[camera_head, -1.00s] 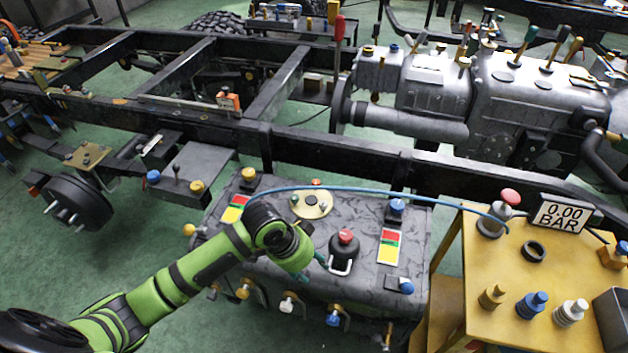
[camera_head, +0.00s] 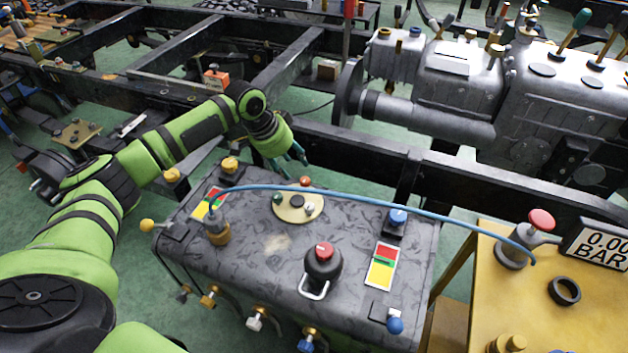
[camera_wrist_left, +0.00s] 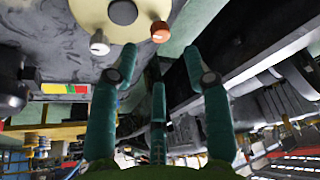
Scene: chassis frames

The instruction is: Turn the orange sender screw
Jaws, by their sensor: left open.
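The orange sender screw (camera_head: 305,182) stands at the far rim of a round cream sender plate (camera_head: 290,210) on top of the grey tank. In the left wrist view the orange screw (camera_wrist_left: 160,32) is near the top, just ahead of my fingers, beside a white screw (camera_wrist_left: 99,43). My left gripper (camera_head: 289,165) hangs near the tank's far edge, close behind the orange screw. In the wrist view its teal fingers (camera_wrist_left: 157,62) are spread and empty, and do not appear to touch the screw. My right gripper is not in view.
A blue hose (camera_head: 370,200) arches over the tank (camera_head: 340,220) to a yellow bench (camera_head: 480,290). A red-topped black cap (camera_head: 323,262) stands nearer. A black chassis rail (camera_head: 350,150) runs behind the tank, close to the gripper.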

